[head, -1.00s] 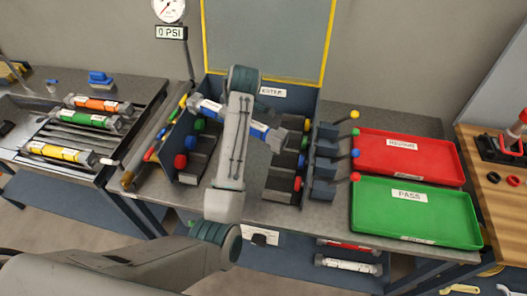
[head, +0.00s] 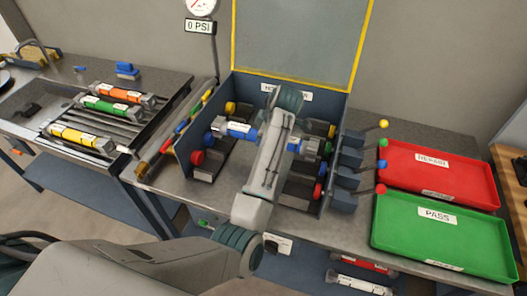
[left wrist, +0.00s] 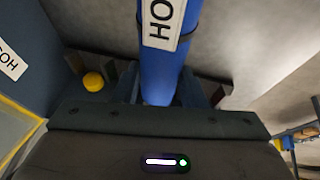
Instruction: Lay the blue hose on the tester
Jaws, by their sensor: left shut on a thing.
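The blue hose (head: 241,130), with grey end fittings and a white label, spans the hose tester (head: 240,86) between its left and right rows of coloured fittings. My left gripper (left wrist: 160,92) is shut around the hose's middle in the left wrist view; my own arm hides this grip in the head view. A yellow fitting (left wrist: 93,81) shows beside it. My right gripper is not in view.
Orange (head: 122,93), green (head: 108,106) and yellow (head: 80,138) hoses lie on the left rack. The tester's yellow-edged lid (head: 300,40) stands open. Coloured levers (head: 383,124) stand right of it, beside the red tray (head: 440,175) and green tray (head: 440,238). The gauge reads 0 PSI (head: 199,26).

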